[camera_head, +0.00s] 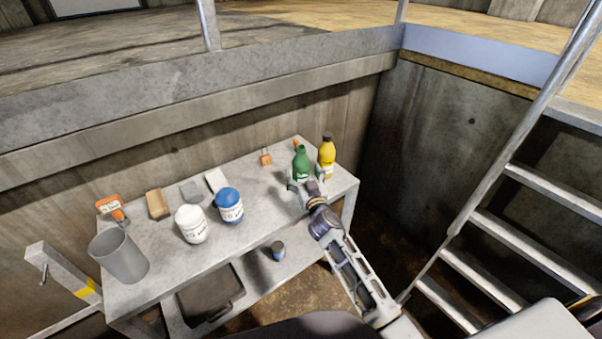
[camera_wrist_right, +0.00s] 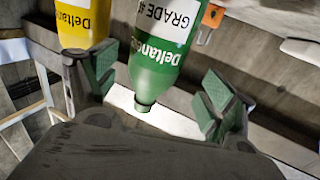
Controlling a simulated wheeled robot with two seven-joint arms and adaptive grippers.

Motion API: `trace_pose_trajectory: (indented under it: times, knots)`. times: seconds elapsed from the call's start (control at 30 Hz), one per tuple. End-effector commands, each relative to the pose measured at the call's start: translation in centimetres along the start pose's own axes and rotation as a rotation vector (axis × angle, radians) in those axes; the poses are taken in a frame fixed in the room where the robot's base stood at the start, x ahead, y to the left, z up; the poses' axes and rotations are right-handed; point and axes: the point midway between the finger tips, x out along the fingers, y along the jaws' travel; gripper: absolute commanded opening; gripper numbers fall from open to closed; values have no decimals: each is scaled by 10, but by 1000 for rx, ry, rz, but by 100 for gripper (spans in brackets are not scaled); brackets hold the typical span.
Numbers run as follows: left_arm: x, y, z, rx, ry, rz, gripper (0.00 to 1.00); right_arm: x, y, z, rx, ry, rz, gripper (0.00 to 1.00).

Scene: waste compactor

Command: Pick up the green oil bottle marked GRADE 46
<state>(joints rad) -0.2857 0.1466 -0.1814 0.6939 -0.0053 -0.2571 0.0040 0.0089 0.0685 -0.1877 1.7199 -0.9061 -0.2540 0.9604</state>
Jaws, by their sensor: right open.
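The green oil bottle (camera_head: 301,162) stands upright near the right end of the grey table, its lower part hidden by my right gripper (camera_head: 306,187). In the right wrist view the bottle (camera_wrist_right: 158,62) appears upside down, with "GRADE" and a partly legible number on its white label. My right gripper (camera_wrist_right: 157,85) is open, its green-padded fingers on either side of the bottle in the picture with gaps visible. I cannot tell how deep the bottle sits between them. My left gripper is not in view.
A yellow bottle (camera_head: 327,151) stands close beside the green one; it also shows in the wrist view (camera_wrist_right: 80,22), near one finger. The table (camera_head: 165,250) also holds a blue-lidded jar (camera_head: 229,206), a white jar (camera_head: 191,224) and a grey cup (camera_head: 119,257). A ladder (camera_head: 500,250) stands right.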

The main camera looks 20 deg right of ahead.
Motion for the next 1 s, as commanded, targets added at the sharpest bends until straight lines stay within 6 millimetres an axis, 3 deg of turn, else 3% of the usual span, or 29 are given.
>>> trace_pose_trajectory:
  times: [0.6, 1.0]
  knots:
    - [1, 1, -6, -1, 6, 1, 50, 43, 5, 1, -1, 1, 0, 83]
    - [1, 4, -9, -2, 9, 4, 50, 50, 6, 2, 0, 0, 0, 83]
